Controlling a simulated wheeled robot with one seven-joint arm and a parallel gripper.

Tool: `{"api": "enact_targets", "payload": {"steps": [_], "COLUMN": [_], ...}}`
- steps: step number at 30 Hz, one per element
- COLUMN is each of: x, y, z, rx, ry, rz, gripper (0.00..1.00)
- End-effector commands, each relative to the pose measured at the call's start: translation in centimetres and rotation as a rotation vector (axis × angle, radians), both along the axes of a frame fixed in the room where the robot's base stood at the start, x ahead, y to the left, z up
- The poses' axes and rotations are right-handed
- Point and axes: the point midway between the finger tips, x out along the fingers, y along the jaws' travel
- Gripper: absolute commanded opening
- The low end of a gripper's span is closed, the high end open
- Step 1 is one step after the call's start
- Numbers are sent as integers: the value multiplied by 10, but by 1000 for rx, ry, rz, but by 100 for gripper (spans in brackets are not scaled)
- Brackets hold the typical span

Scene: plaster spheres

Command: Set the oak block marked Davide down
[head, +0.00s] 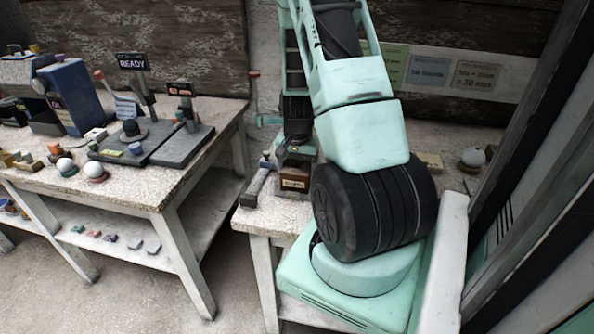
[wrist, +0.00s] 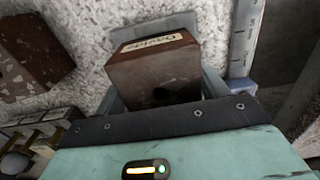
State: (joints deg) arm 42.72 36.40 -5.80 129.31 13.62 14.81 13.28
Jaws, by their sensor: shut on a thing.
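The oak block marked Davide (wrist: 152,68) is a brown block with a pale handwritten label on its upper edge in the wrist view. My gripper (wrist: 155,95) is shut on it, with the block between the jaws. In the head view the block (head: 295,183) shows small and brown with a pale label, below my gripper (head: 295,160), low at the left end of the right table (head: 262,218). I cannot tell whether its underside touches the tabletop. My arm hides much of that table.
A grey bar (wrist: 243,40) lies right of the block in the wrist view, near the table edge. Another brown block (wrist: 30,50) is at the left. The left table (head: 150,190) holds signs (head: 131,62), spheres and small blocks.

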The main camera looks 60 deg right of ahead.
Motion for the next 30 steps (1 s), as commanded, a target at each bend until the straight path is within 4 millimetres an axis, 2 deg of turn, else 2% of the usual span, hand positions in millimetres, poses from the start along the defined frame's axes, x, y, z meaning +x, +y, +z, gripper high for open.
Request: {"api": "enact_targets", "payload": {"steps": [9,10,12,30], "x": [0,0,0,0], "y": [0,0,0,0], "z": [-7,-6,-5,-4], "rx": [-1,-1,-1,0], "ry": [0,0,0,0], "rz": [0,0,0,0], "gripper": [41,81,98,98]}}
